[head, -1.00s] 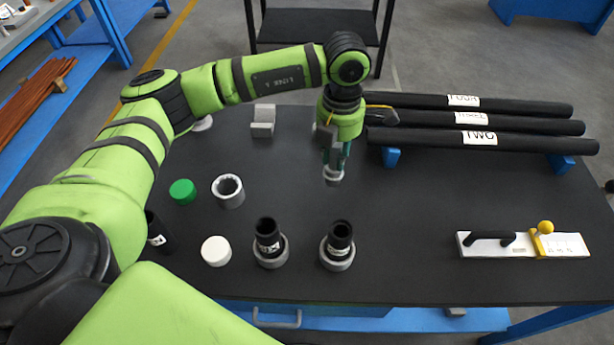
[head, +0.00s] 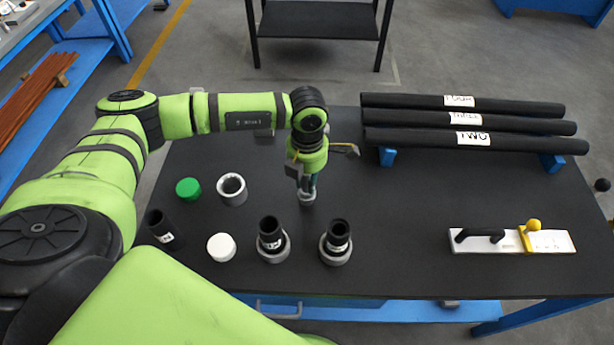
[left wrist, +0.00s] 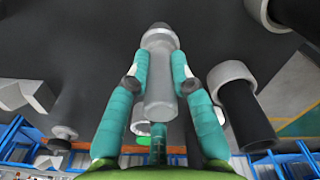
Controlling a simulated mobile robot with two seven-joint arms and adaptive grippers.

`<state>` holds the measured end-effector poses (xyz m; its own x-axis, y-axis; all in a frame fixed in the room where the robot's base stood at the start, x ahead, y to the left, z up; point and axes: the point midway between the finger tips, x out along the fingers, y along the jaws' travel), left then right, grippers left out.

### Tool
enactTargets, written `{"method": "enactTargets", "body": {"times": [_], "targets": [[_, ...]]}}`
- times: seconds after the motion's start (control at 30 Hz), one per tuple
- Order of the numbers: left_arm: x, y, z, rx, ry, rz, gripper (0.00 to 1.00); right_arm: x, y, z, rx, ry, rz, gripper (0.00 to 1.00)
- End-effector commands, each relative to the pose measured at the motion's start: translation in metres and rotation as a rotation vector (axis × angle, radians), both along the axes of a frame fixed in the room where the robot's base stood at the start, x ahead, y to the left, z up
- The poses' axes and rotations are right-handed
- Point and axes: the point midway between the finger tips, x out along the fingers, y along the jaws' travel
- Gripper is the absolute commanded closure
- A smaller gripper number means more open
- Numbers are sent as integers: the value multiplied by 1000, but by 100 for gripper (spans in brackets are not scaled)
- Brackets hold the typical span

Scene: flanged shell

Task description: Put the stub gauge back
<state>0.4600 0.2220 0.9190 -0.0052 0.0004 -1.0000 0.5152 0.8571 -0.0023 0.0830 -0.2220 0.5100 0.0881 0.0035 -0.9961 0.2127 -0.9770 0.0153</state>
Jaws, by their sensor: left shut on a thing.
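My left gripper (head: 305,186) points down over the middle of the black table. It is shut on a grey stepped cylinder with a wider collar near its tip, which I take to be the stub gauge (left wrist: 160,82). In the left wrist view the two green fingers (left wrist: 157,88) press on it from both sides. In the head view only its lower end (head: 307,198) shows below the fingers. It hangs just beyond two grey flanged sockets (head: 272,247) (head: 335,252) that hold black tubes. I cannot tell whether it touches the table. My right gripper is not in view.
Left of the gripper stand an empty grey ring (head: 232,190), a green cap (head: 188,188), a white cap (head: 221,247) and a black tube (head: 163,232). Long labelled black bars (head: 470,120) lie at the back right. A white scaled plate (head: 555,241) lies at right. The centre-right table is clear.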

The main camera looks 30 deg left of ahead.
Motion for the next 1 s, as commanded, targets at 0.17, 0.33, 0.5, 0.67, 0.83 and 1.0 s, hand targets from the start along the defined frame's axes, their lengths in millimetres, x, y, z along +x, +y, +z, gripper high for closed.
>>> {"method": "enactTargets", "body": {"times": [0.17, 0.33, 0.5, 0.67, 0.83, 1.0], "targets": [[0, 0, -4, -1, -1, 0, 73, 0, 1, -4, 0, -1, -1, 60], [0, 0, -2, 0, 0, 0, 53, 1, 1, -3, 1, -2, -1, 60], [0, 0, -2, 0, 0, 1, 53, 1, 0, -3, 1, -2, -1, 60], [1, 0, 4, 0, -2, 1, 53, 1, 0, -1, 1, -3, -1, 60], [2, 0, 31, -1, -7, 0, 53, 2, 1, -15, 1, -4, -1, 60], [2, 0, 69, -1, -8, -1, 53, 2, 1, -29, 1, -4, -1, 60]]}}
